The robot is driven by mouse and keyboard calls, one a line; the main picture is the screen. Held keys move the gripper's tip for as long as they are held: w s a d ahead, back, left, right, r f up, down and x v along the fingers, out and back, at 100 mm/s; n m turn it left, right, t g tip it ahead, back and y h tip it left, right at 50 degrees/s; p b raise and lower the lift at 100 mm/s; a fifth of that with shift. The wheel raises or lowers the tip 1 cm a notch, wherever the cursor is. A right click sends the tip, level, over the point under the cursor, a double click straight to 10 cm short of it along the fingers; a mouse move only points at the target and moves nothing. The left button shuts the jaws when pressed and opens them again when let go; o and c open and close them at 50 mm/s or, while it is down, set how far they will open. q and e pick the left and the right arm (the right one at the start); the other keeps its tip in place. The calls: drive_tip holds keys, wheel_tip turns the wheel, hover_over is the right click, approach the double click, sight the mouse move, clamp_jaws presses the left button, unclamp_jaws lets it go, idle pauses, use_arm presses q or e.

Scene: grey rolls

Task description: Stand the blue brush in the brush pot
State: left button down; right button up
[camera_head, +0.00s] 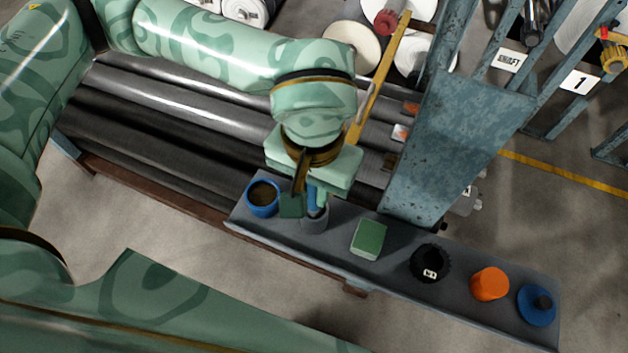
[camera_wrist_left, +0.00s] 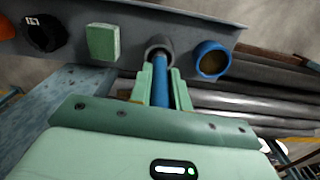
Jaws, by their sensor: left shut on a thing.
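The blue brush (camera_head: 311,193) is held between the fingers of my left gripper (camera_head: 306,203). In the left wrist view the blue handle (camera_wrist_left: 161,92) runs between the two green fingers (camera_wrist_left: 162,88). A small grey pot (camera_head: 314,222) stands on the narrow grey shelf, directly below the gripper. In the left wrist view the brush's far end meets the mouth of this pot (camera_wrist_left: 158,44); how deep it sits inside cannot be told. The brush's bristles are not visible. My right gripper is not in view.
A blue cup with a brown inside (camera_head: 262,210) stands close to the left of the pot. Along the shelf (camera_head: 335,262) to the right are a green block (camera_head: 369,239), a black ring-like item (camera_head: 430,263), an orange cylinder (camera_head: 490,284) and a blue lidded item (camera_head: 537,305). Large rolls lie behind.

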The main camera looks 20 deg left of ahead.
use_arm(q)
drive_tip(key=shift+f+b, duration=0.8)
drive_tip(key=shift+f, duration=0.25)
drive_tip(key=c, duration=1.2)
unclamp_jaws()
drive_tip(key=shift+c, duration=0.2)
drive_tip(key=shift+r, duration=0.2)
wheel_tip(320, 180, up, 16)
drive_tip(key=p, duration=0.4)
